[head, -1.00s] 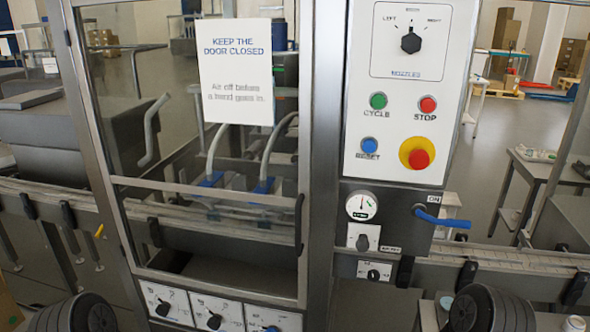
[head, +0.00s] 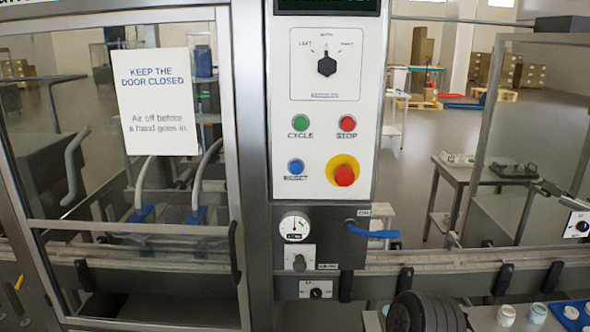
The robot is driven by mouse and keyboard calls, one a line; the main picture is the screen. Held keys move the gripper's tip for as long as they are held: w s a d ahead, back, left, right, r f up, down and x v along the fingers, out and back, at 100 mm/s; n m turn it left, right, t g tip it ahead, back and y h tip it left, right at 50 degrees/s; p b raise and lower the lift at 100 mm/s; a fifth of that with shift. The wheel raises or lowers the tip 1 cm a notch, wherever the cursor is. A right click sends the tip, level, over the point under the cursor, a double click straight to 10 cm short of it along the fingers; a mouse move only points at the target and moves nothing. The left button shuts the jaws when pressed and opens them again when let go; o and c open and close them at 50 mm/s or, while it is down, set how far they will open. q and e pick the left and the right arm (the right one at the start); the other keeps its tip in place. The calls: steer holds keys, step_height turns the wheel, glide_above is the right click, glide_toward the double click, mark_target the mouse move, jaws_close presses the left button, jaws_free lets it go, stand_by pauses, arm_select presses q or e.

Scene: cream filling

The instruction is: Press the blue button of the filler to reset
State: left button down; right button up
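The blue reset button (head: 296,167) is on the white control panel (head: 312,190) of the filler, above a label reading RESET. It is below the green cycle button (head: 300,123) and left of the red emergency knob (head: 344,175) on its yellow ring. The red stop button (head: 347,123) is at the upper right. Nothing covers the blue button. Neither gripper shows in the head view. Only a black ribbed part of my arm (head: 426,312) shows at the bottom edge.
The filler's glass door (head: 175,270) is left of the panel. Below the panel are a gauge (head: 294,226) and a blue lever (head: 372,233) sticking out to the right. A conveyor (head: 440,262) runs right, with several jars (head: 506,315) in front. Space before the panel looks clear.

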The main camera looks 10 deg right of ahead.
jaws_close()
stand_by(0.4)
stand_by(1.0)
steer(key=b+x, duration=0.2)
steer(key=b, duration=0.1)
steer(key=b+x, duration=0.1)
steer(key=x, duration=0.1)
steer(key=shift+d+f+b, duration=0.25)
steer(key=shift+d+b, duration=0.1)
